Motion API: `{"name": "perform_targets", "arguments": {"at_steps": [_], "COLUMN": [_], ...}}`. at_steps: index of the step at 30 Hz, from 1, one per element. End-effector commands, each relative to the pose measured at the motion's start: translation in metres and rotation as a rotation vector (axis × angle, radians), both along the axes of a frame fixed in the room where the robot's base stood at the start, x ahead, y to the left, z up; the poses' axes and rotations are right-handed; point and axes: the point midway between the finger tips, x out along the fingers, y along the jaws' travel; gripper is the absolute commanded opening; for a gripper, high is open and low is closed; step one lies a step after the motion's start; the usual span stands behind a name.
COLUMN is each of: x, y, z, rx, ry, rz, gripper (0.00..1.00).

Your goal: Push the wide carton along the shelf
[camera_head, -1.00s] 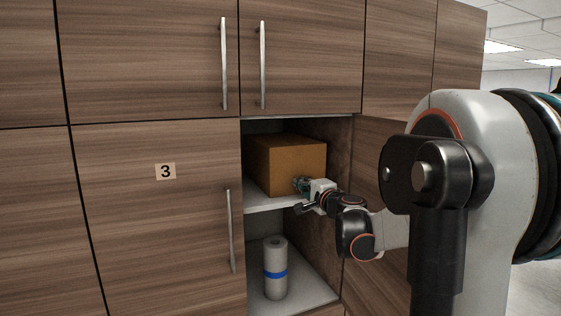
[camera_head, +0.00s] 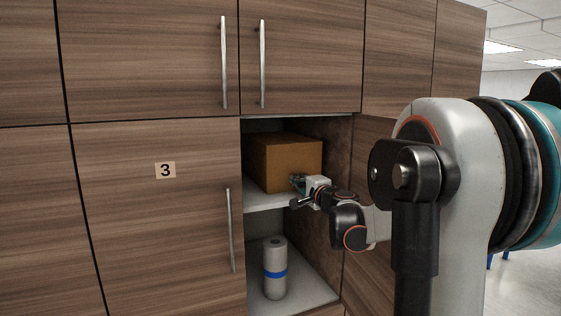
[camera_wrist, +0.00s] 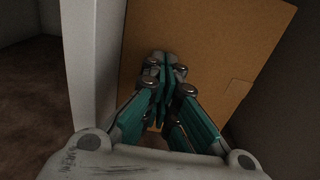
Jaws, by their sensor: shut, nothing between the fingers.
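The wide carton (camera_head: 290,158) is a brown box on the upper shelf (camera_head: 262,201) of the open cabinet compartment. My gripper (camera_head: 296,181) is at the lower part of the carton's front face, with its fingers together. In the wrist view the carton (camera_wrist: 225,50) fills much of the picture behind my shut, empty gripper (camera_wrist: 162,62). The fingertips appear against or very near the carton's face; exact contact is hard to tell. The white shelf also shows in the wrist view (camera_wrist: 93,55), along the left of the carton.
A grey roll with a blue band (camera_head: 275,268) stands upright on the lower shelf. The compartment's right side wall (camera_head: 338,150) is close beside the carton. A closed door marked 3 (camera_head: 160,215) is at the left, with closed doors above.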

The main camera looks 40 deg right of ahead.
Motion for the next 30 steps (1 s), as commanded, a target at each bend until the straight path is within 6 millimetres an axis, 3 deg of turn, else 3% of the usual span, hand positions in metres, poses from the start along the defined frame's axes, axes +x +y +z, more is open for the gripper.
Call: {"name": "perform_targets", "arguments": {"at_steps": [30], "x": [0.046], "y": [-0.01], "z": [0.0], "rx": [0.0], "ry": [0.0], "rz": [0.001], "gripper": [0.0]}}
